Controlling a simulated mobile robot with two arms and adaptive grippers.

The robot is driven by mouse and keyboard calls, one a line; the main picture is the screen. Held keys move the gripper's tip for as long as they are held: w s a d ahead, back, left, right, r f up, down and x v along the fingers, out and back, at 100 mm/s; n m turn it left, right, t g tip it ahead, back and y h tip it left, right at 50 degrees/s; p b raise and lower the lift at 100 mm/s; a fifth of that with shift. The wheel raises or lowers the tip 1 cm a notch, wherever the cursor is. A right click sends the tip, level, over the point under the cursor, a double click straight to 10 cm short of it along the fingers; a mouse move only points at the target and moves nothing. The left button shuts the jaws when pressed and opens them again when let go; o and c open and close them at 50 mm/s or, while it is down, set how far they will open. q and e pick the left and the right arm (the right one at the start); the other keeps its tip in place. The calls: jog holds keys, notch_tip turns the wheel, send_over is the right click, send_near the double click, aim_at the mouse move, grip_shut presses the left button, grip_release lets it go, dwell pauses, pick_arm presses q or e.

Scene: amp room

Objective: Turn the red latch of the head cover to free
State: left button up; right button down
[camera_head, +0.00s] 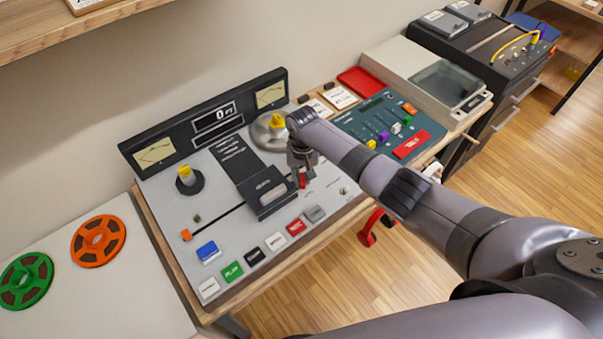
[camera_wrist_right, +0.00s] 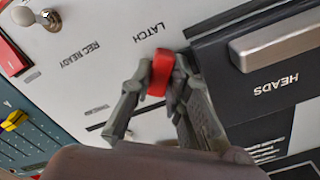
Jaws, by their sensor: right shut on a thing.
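The red latch (camera_head: 302,181) stands on the tape machine's grey panel, just right of the dark head cover (camera_head: 276,196). In the right wrist view the red latch (camera_wrist_right: 161,72) sits between the fingers, beside the printed word LATCH. The head cover (camera_wrist_right: 272,52) is next to it, marked HEADS, with a grey bar along it, and looks closed. My right gripper (camera_head: 301,170) reaches down onto the latch and is shut on it; its fingers (camera_wrist_right: 158,88) touch the latch from both sides. My left gripper is in neither view.
Close by on the panel are a small toggle knob (camera_wrist_right: 38,18), a reel hub with a yellow top (camera_head: 277,122) and a row of coloured buttons (camera_head: 254,256). A mixer (camera_head: 385,125) stands to the right. Orange (camera_head: 97,241) and green reels (camera_head: 25,281) lie at left.

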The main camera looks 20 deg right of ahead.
jog(key=n, duration=0.3)
jog(key=shift+d+n+p, duration=0.2)
jog(key=shift+n+p, duration=0.1)
jog(key=shift+n, duration=0.1)
jog(key=shift+d+n, duration=0.2)
jog(key=shift+n, duration=1.7)
jog(key=c, duration=1.5)
grip_release()
notch_tip(320, 180, up, 12)
jog(key=shift+r, duration=0.1)
